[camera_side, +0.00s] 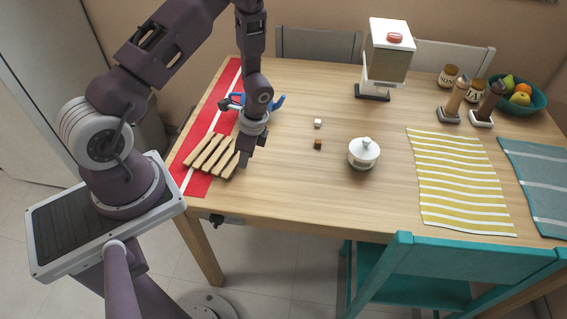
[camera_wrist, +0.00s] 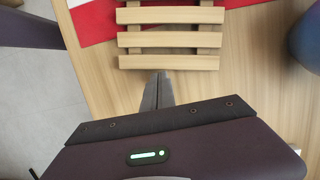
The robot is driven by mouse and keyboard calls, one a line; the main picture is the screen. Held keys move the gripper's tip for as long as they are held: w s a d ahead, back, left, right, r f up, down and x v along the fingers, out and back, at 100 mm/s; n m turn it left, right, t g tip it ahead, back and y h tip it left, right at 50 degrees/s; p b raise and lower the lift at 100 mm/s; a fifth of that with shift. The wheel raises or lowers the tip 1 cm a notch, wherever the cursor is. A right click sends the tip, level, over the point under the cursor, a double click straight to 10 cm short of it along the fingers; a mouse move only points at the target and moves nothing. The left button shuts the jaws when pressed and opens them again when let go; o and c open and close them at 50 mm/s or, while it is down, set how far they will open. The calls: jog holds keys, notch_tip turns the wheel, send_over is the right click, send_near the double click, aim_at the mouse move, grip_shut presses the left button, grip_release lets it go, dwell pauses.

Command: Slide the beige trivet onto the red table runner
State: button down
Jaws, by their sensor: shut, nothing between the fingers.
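The beige trivet (camera_side: 214,155) is a set of wooden slats. It lies flat at the left end of the table, partly over the red table runner (camera_side: 190,150) with its right part over bare wood. In the wrist view the trivet (camera_wrist: 170,38) is at the top, and the runner (camera_wrist: 92,20) shows red and white behind its left side. My gripper (camera_side: 243,165) is shut and empty, low beside the trivet's right edge. In the wrist view the closed fingertips (camera_wrist: 160,78) point at the nearest slat, with a small gap seen between them.
A blue object (camera_side: 277,101) stands behind my wrist. A yellow striped cloth (camera_side: 455,180) lies farther right. Bare table separates the trivet from these.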

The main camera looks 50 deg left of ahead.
aim_at(222, 161)
jog(key=s+a, duration=0.4)
jog(key=shift+s+a, duration=0.25)
jog(key=shift+s, duration=0.05)
jog(key=shift+w, duration=0.1)
